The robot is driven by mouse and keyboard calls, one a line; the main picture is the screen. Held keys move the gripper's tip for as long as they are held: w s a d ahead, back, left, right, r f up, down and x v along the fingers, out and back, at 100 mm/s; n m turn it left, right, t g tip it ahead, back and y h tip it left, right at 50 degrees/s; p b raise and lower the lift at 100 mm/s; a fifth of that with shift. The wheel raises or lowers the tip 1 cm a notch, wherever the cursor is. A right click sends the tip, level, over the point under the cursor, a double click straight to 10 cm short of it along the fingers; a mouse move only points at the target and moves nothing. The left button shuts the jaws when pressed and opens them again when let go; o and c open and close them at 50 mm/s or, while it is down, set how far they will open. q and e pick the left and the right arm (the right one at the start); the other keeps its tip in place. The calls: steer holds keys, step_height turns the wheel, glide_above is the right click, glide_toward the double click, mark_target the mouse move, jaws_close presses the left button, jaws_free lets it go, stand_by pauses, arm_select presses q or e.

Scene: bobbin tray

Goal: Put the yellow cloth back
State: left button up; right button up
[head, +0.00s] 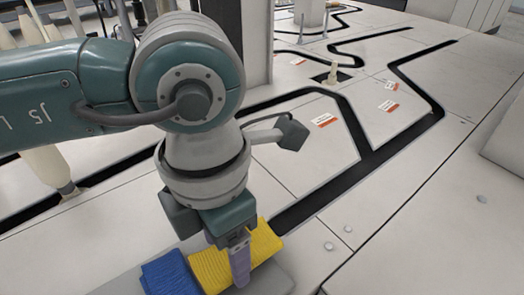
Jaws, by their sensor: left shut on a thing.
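The yellow cloth (211,271) lies folded at the bottom of the head view, on a flat grey surface (121,285). A blue cloth (170,274) lies right beside it on the left. My left gripper (240,268) points down over the yellow cloth, its purple-grey fingers in front of it. It is shut on the yellow cloth; the exact grip is partly hidden by the fingers. I cannot tell whether the cloth is lifted off the surface. My right gripper is not in view.
The pale panelled surface (420,215) has dark curved grooves (335,178) and several orange-and-white labels (324,119). A small pale peg (332,73) stands in a slot at the back. Pale bobbin-like shapes (47,166) stand at the left. A raised pale block (508,140) is at the right edge.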

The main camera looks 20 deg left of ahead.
mark_target(225, 253)
arm_select(q)
steer(key=shift+f, duration=0.45)
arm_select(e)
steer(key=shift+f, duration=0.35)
arm_select(q)
steer(key=o, duration=1.2)
steer(key=shift+r, duration=0.15)
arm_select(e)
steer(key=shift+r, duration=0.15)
arm_select(q)
step_height(225, 253, up, 13)
steer(key=p, duration=0.7)
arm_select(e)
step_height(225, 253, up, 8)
